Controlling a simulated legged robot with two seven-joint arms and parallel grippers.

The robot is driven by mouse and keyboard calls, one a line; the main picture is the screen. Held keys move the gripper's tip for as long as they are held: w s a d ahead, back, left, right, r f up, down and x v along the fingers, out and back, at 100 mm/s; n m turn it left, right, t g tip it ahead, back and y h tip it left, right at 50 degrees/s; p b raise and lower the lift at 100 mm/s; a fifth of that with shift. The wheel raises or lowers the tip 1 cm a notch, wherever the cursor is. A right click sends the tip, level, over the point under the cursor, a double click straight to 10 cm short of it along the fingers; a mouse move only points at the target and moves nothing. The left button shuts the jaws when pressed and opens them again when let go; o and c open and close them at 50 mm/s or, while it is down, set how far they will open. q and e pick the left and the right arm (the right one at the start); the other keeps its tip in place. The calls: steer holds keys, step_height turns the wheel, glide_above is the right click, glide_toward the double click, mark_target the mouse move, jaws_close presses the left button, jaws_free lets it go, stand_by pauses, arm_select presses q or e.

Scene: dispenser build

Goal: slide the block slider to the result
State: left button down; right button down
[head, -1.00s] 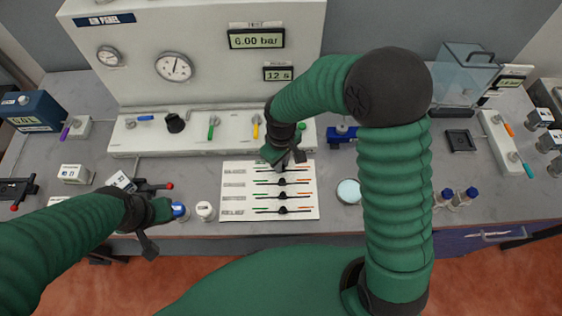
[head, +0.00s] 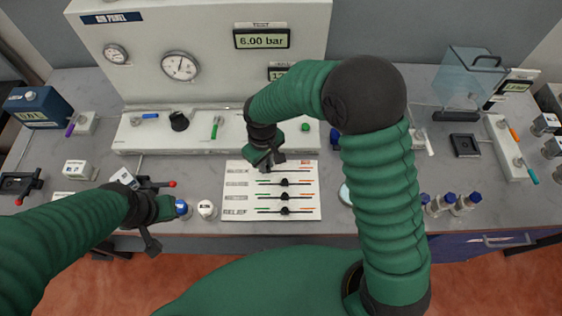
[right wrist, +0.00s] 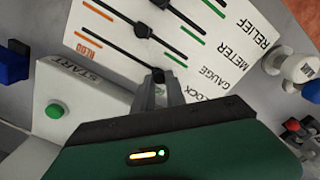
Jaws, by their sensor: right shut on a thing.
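The white slider board (head: 234,200) lies on the bench with several horizontal slots and black knobs. In the right wrist view the board (right wrist: 215,28) shows the labels RELIEF, METER, GAUGE and a partly covered one ending in LOCK. The gripper hides part of that row. My left gripper (head: 152,236) hangs left of the board, apart from it; its jaw opening is unclear.
The panel (head: 200,85) behind reads 6.00 bar, with a valve ledge (head: 150,140) below. A green START button (right wrist: 54,111) is near the right gripper. Blue-capped bottles (head: 465,203) stand at right.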

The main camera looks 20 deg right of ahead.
steer(key=shift+a, duration=0.75)
steer(key=c, duration=1.5)
jaws_free()
steer(key=shift+d, duration=0.1)
steer(key=shift+o, duration=0.8)
steer(key=shift+w, duration=0.1)
step_height(320, 180, up, 17)
steer(key=shift+a, duration=0.2)
steer(key=shift+f, duration=0.1)
